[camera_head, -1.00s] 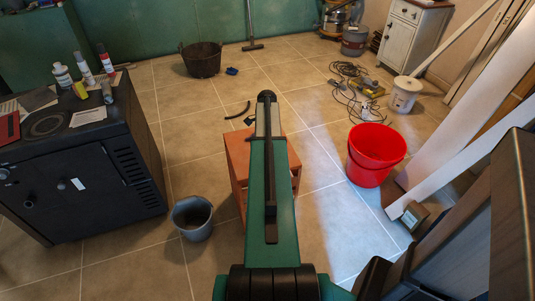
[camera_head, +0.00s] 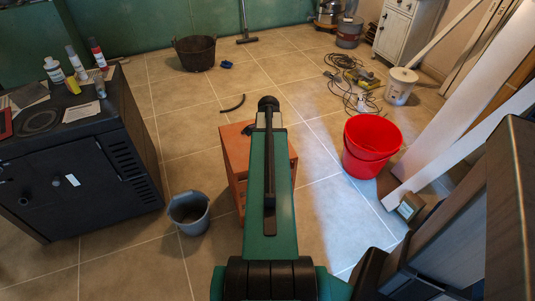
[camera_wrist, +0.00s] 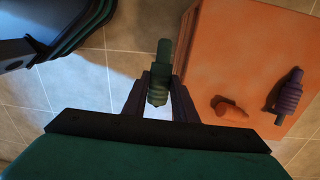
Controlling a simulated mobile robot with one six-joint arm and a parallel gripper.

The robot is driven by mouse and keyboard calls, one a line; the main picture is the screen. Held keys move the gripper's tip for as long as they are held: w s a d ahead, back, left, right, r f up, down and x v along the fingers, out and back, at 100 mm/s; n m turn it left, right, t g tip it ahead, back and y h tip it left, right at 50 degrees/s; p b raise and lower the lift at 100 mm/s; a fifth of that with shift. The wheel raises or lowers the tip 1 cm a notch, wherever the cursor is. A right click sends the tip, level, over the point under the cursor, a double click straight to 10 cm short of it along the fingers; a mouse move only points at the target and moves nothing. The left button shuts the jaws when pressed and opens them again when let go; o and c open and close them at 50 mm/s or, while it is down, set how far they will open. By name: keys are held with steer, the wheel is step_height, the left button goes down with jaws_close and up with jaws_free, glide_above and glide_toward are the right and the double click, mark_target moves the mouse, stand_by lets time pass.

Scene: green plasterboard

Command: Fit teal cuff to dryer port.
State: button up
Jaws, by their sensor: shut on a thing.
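The teal cuff (camera_wrist: 158,95), a dark green ribbed piece with a narrower tube end pointing up the picture, is between the two fingers of my gripper (camera_wrist: 160,88) in the wrist view. My gripper is shut on it, and floor tiles show beyond. In the head view my arm hides the jaws and the cuff. I cannot make out a dryer port. A black machine (camera_head: 85,170) with side slots and a small round feature on its front stands at the left; whether it is the dryer I cannot tell.
An orange stool (camera_head: 237,150), also in the wrist view (camera_wrist: 240,50), bears an orange piece (camera_wrist: 229,108) and a purple ribbed piece (camera_wrist: 289,92). A grey bucket (camera_head: 189,214) and red buckets (camera_head: 371,147) stand either side. White boards (camera_head: 470,85) lean at right. Cables (camera_head: 355,80) lie behind.

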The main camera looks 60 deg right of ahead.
steer(key=shift+s+a+r, duration=0.2)
steer(key=shift+s+a, duration=1.15)
steer(key=shift+a, duration=0.15)
steer(key=shift+w, duration=0.1)
steer(key=w+a+r+n+h+p, duration=0.1)
steer(key=w+a+r+n, duration=0.2)
steer(key=w+a+n, duration=0.5)
steer(key=w+a+r+n+p, duration=0.2)
steer(key=w+a+r+n, duration=0.25)
steer(key=w+a, duration=0.75)
steer(key=w+a+r+n, duration=0.2)
steer(key=w+a+n, duration=0.1)
steer(key=a, duration=0.6)
steer(key=w+a+r+n+p, duration=0.1)
steer(key=w+a+n, duration=0.2)
steer(key=a+n, duration=0.3)
steer(key=w+a+r+n+p, duration=0.1)
steer(key=w+a+r+n, duration=0.1)
steer(key=a, duration=1)
steer(key=shift+w+r+n+t, duration=0.35)
steer(key=shift+w+n, duration=0.45)
steer(key=shift+n, duration=0.45)
steer(key=shift+w, duration=0.15)
